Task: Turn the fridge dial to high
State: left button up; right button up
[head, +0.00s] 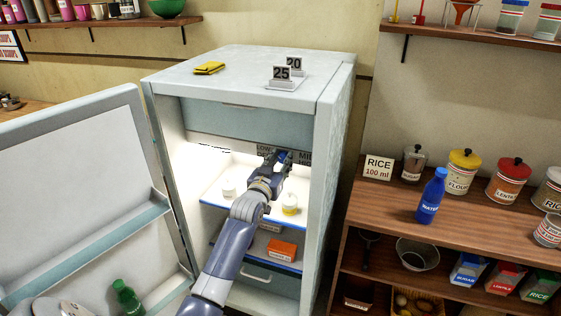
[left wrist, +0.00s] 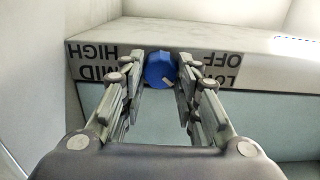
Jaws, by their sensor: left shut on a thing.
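The fridge (head: 333,130) stands open, and its blue dial (left wrist: 160,70) is on a panel inside, near the top. The dial also shows in the head view (head: 283,155), partly hidden by the gripper. In the left wrist view, the labels appear upside down. MID and HIGH (left wrist: 92,62) are left of the dial, LOW and OFF (left wrist: 228,70) right. A pale mark shows at the dial's lower right edge in that view. My left gripper (left wrist: 160,80) is shut on the dial, with one finger on each side. My right gripper is not in view.
The fridge door (head: 75,170) is swung open to the left. White and yellow-banded jars (head: 289,205) stand on the upper fridge shelf below my left arm. An orange box (head: 282,249) lies lower. A wooden shelf (head: 480,215) with a blue bottle (head: 431,197) and jars stands right.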

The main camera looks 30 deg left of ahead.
pick_arm(q)
jog(key=shift+m+p, duration=0.35)
jog(key=shift+m, duration=0.75)
jog(key=m, duration=0.3)
jog(key=shift+m+p, duration=0.3)
jog(key=shift+p, duration=0.05)
jog(key=m, duration=0.5)
jog(key=shift+d+f, duration=0.1)
jog(key=m, duration=0.6)
jog(key=shift+f+m, duration=0.1)
jog(key=shift+m, duration=0.3)
jog(key=m, duration=0.3)
jog(key=shift+p, duration=0.35)
jog(key=shift+f+m, duration=0.1)
jog(key=shift+m, duration=1.5)
